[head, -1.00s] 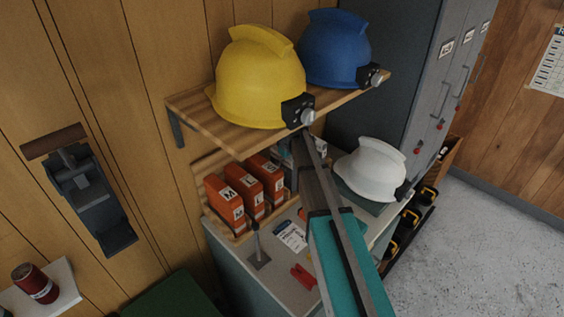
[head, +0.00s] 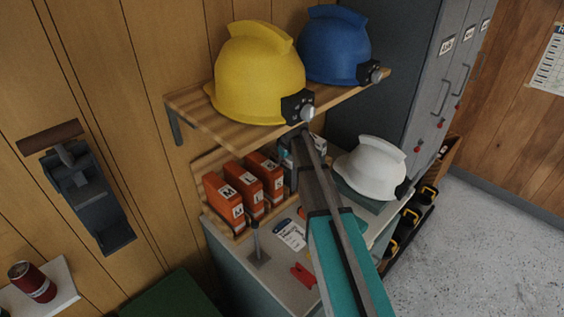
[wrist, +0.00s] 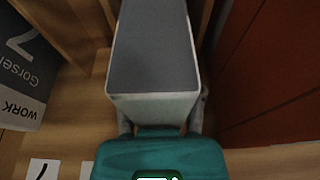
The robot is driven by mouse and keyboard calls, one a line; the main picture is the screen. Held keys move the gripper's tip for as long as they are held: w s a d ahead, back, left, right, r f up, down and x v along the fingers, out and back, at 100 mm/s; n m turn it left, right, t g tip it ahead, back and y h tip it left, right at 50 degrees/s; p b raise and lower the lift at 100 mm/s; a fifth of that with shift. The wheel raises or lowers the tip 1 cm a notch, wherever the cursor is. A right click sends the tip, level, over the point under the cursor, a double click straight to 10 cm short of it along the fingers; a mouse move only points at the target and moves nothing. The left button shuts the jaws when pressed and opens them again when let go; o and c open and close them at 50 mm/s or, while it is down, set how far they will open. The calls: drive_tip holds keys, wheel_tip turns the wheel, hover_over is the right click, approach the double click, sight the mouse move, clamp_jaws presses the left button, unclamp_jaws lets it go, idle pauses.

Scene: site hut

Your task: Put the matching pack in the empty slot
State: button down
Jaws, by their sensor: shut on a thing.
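My gripper (wrist: 160,118) is shut on a grey pack (wrist: 152,50) with a pale edge, one finger on each side. The held pack sits between two wooden dividers of the rack in the wrist view; whether it rests on the rack floor cannot be told. A dark grey pack with white upside-down lettering (wrist: 24,65) stands to its left. An orange-red pack (wrist: 275,65) stands to its right. In the head view several orange packs with white letter labels (head: 223,200) stand in the wooden rack (head: 240,236). My arm hides most of the rack's right end there.
A shelf (head: 190,105) with yellow (head: 255,75) and blue (head: 335,45) helmets hangs close above the rack. A white helmet (head: 370,168) stands right of my arm. A card (head: 290,234), a red item (head: 303,275) and a small post (head: 257,245) are on the cabinet top.

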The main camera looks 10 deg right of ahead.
drive_tip(key=shift+f, duration=0.3)
drive_tip(key=shift+c, duration=0.7)
unclamp_jaws()
drive_tip(key=shift+r, duration=0.25)
